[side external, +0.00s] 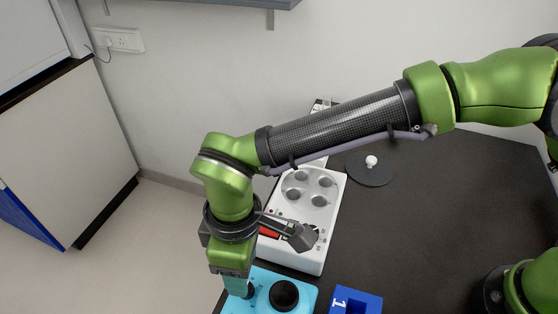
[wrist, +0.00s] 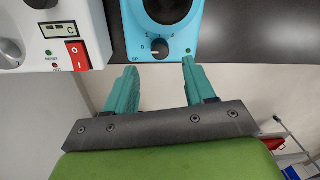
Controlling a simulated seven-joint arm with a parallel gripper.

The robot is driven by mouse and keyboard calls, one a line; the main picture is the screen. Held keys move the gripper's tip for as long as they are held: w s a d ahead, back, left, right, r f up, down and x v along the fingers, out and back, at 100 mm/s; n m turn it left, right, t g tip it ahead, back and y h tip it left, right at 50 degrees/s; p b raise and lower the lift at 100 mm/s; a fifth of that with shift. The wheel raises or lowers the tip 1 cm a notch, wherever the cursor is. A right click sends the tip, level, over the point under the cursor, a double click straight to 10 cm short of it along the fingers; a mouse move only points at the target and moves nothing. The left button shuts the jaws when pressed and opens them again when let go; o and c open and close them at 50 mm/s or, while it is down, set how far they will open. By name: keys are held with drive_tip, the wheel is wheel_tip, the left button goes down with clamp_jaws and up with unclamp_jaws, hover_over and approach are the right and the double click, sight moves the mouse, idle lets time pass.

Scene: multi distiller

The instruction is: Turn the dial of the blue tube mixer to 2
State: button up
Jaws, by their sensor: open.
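The blue tube mixer (side external: 308,292) is a light blue box with a round black cup on top, at the bottom of the side view. In the wrist view, the mixer (wrist: 192,32) shows its front panel at top centre. Its black dial (wrist: 160,47) has small printed marks around it, and a white pointer mark on it faces left. My gripper (wrist: 160,70) is open, with its two teal fingers just below the dial in the picture, one to each side, and nothing between them. In the side view, my gripper (side external: 238,286) points down at the mixer's left end, and the dial is hidden or unclear.
A white unit (side external: 310,225) with several round wells stands behind the mixer; its red switch (wrist: 75,53) shows in the wrist view. A darker blue block (side external: 367,301) marked 1 is to the right. A black disc with a white knob (side external: 371,161) lies farther back. The table's right side is clear.

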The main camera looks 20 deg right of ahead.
sight(262, 280)
wheel_tip(262, 280, down, 6)
drive_tip(key=shift+s+a+r, duration=0.1)
drive_tip(key=shift+c, duration=0.4)
clamp_jaws()
